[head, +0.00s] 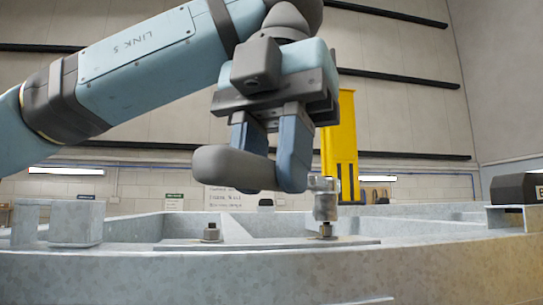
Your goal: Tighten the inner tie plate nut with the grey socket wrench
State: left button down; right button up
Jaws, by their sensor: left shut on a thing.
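My left gripper (271,165) is shut on the thick grey handle of the socket wrench (232,167), above the galvanized frame. The wrench's metal socket end (326,203) shows to the right of the fingers, pointing down. It stands directly over the right-hand nut (326,231) on the flat tie plate (268,244). The lower part of that nut shows beneath the socket; I cannot tell how far the socket sits over it. A second nut (212,234) on a stud stands uncovered at the left of the plate. My right gripper is not in view.
The galvanized trailer frame (250,275) runs across the front, with a raised block (76,223) at the left. A dark box (517,188) sits on the frame at the right. A yellow post (339,140) stands behind the gripper.

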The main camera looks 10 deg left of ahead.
pick_arm(q)
jog(key=shift+f, duration=0.1)
jog(key=shift+f, duration=0.15)
jog(key=shift+s+d+f, duration=0.1)
jog(key=shift+s+d, duration=0.05)
jog(key=shift+s+r, duration=0.1)
jog(key=shift+r, duration=0.2)
jog(key=shift+w, duration=0.2)
jog(key=shift+w, duration=0.4)
jog(key=shift+f, duration=0.15)
dwell(0.3)
